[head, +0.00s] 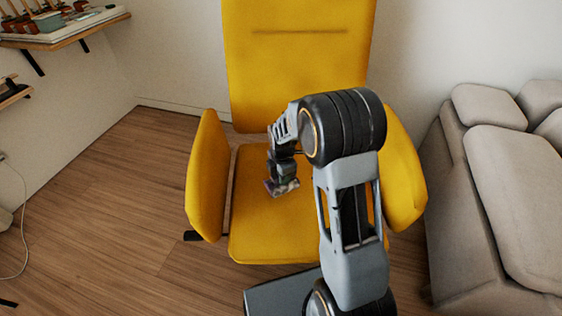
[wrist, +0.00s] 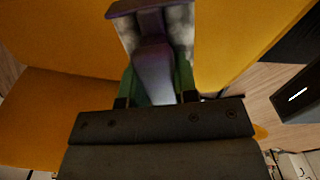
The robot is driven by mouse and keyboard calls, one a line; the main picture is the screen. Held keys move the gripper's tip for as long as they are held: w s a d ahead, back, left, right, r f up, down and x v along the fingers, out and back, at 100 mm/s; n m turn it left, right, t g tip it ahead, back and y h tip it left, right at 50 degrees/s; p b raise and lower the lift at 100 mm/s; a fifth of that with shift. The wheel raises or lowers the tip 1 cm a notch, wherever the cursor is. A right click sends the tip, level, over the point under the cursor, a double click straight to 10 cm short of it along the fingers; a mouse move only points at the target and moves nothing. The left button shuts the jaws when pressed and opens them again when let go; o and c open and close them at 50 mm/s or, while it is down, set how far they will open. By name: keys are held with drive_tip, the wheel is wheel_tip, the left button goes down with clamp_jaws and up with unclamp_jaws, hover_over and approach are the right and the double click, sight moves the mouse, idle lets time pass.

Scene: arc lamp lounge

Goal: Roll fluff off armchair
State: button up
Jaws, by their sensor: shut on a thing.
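The yellow armchair (head: 270,225) stands in the middle of the head view, with its tall back against the wall. My gripper (head: 282,187) is low over the left part of its seat. It is shut on a lint roller, whose purple end and pale roll show small in the head view. In the wrist view the lint roller (wrist: 152,70) has a purple handle between the green fingers of my gripper (wrist: 160,85) and a whitish roll with grey patches. I cannot tell whether the roll touches the seat. No separate fluff can be made out on the visible upholstery.
A grey sofa (head: 520,180) stands close on the right. Wall shelves (head: 65,38) with small items are at the upper left. A thin cable (head: 22,225) hangs at the left edge. The wooden floor (head: 120,190) left of the chair is clear.

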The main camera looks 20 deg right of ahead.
drive_tip(key=shift+r+p, duration=1.75)
drive_tip(key=shift+r, duration=0.7)
